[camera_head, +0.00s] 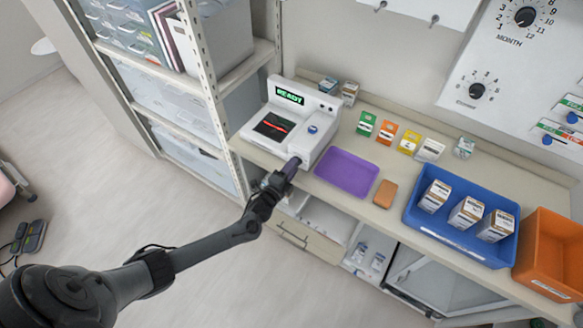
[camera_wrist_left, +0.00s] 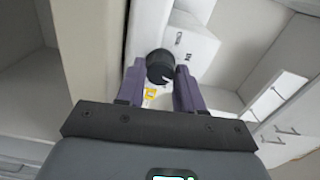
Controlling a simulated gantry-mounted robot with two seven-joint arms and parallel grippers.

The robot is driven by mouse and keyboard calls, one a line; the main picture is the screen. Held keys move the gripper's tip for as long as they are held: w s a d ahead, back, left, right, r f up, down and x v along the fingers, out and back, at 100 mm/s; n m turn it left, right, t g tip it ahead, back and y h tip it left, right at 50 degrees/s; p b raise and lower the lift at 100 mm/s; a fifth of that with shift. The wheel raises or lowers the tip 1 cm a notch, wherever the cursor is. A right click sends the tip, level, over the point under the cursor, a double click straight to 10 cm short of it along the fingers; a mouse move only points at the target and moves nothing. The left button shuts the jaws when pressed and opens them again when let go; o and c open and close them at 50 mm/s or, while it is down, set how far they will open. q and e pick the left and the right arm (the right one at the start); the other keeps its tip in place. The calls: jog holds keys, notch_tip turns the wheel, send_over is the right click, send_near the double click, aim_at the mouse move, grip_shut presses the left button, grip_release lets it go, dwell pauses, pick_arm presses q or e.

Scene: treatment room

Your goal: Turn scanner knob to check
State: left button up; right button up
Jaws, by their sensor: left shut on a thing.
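The white scanner (camera_head: 313,146) stands on the counter at the back left, its green display reading READY. It has a dark scan window with a red line and a blue button on top. My left gripper (camera_head: 293,163) reaches the scanner's front right side. In the left wrist view the black knob (camera_wrist_left: 160,64), with a white mark on its face, sits between the purple fingertips of my left gripper (camera_wrist_left: 159,75), which is shut on it. In the head view the gripper hides the knob. My right gripper is not in view.
A blue bin (camera_head: 457,236) with white boxes and an orange bin (camera_head: 550,255) are further right. A shelf post (camera_head: 207,85) rises at left.

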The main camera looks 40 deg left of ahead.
pick_arm(q)
jog(key=shift+m, duration=0.4)
jog(key=o, duration=1)
jog(key=shift+o, duration=0.2)
jog(key=s+d, duration=0.1)
jog(key=s, duration=0.9)
jog(key=shift+s+d+p, duration=0.2)
jog(key=shift+s+p, duration=0.2)
